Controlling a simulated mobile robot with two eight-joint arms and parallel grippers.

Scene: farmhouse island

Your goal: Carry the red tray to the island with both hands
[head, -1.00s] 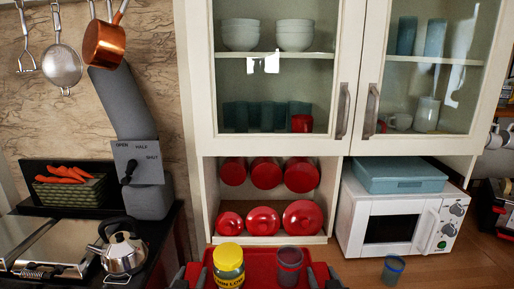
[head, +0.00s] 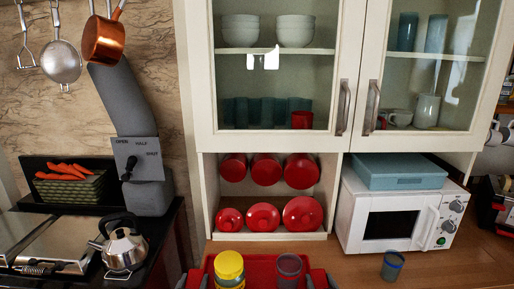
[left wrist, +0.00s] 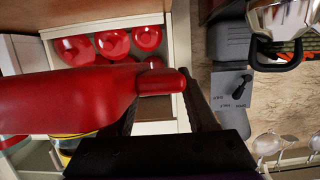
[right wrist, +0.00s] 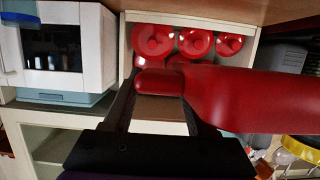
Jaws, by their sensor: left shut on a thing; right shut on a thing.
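The red tray (head: 258,262) shows at the bottom edge of the head view, its near part cut off. A jar with a yellow lid (head: 229,265) and a bluish-grey cup (head: 289,268) stand upright on it. My left gripper (head: 196,281) is shut on the tray's left end; the left wrist view shows its fingers either side of a red handle (left wrist: 172,82). My right gripper (head: 319,280) is shut on the right end, with the other handle (right wrist: 158,82) between its fingers in the right wrist view. The island is not recognisable in these views.
A wooden counter (head: 450,265) lies ahead, with a blue cup (head: 392,266) and a white microwave (head: 400,218) at right. A cabinet (head: 198,190) with red canisters (head: 263,217) stands behind the tray. A stove with a kettle (head: 121,246) is at left.

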